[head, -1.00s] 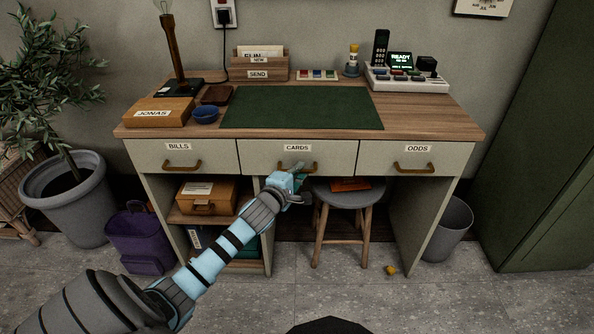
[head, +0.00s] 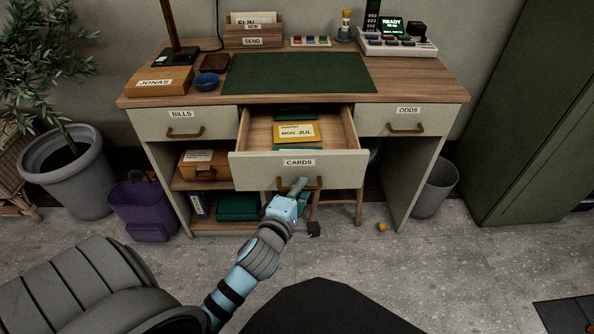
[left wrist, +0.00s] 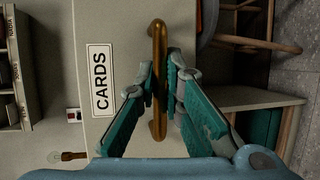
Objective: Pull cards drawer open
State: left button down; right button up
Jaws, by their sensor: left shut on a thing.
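The cards drawer (head: 299,169) is the middle drawer of the desk and stands well out, with its inside showing. A yellow card (head: 297,132) marked "MON JUL" and green items lie in it. Its brass handle (head: 312,184) is on the front below the CARDS label. My left gripper (head: 298,189) is at this handle. In the left wrist view the left gripper (left wrist: 162,80) has its teal fingers on both sides of the brass handle (left wrist: 157,110), shut on it. The CARDS label (left wrist: 99,80) shows beside it. My right gripper is not in view.
The bills drawer (head: 184,126) and odds drawer (head: 406,121) are shut. A stool (head: 338,208) stands under the desk, partly hidden. A purple bag (head: 143,211) and plant pot (head: 72,172) stand left, a grey bin (head: 434,188) right. A small yellow thing (head: 382,227) lies on the floor.

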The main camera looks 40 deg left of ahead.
pick_arm(q)
jog(key=shift+s+d, duration=0.8)
jog(key=shift+s, duration=0.25)
